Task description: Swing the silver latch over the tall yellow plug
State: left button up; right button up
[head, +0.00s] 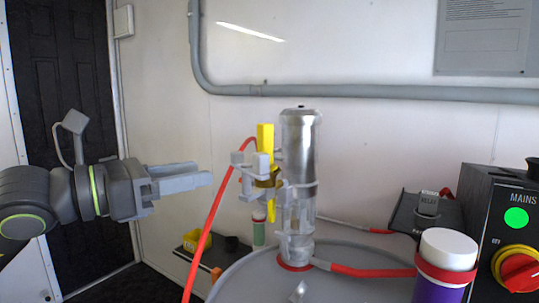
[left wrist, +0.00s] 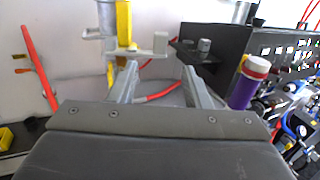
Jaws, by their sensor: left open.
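The tall yellow plug (head: 265,138) stands upright beside the silver cylinder (head: 299,140); it also shows in the left wrist view (left wrist: 123,25). A light grey-silver latch piece (head: 238,158) sits at the plug's mid-height and juts to its left. In the left wrist view the latch (left wrist: 156,44) reaches out to the right of the plug. I cannot tell how it sits around the plug. My left gripper (head: 200,179) is open and empty, left of the latch and apart from it, with its fingers pointing at it. In the left wrist view the latch lies beyond the gap between the fingertips (left wrist: 160,68). My right gripper is out of view.
A red hose (head: 205,235) runs up to the latch area in front. The cylinder stands on a round grey drum top (head: 345,270). A purple bottle with a white cap (head: 445,255) and a black mains box (head: 500,215) stand at the right. Free air surrounds the left gripper.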

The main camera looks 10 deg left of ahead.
aim_at(267, 161)
pick_arm(q)
jog(key=shift+p+x, duration=1.1)
jog(key=shift+x, duration=2.2)
jog(key=shift+p+x, duration=0.85)
jog(key=shift+x, duration=3.25)
grip_shut()
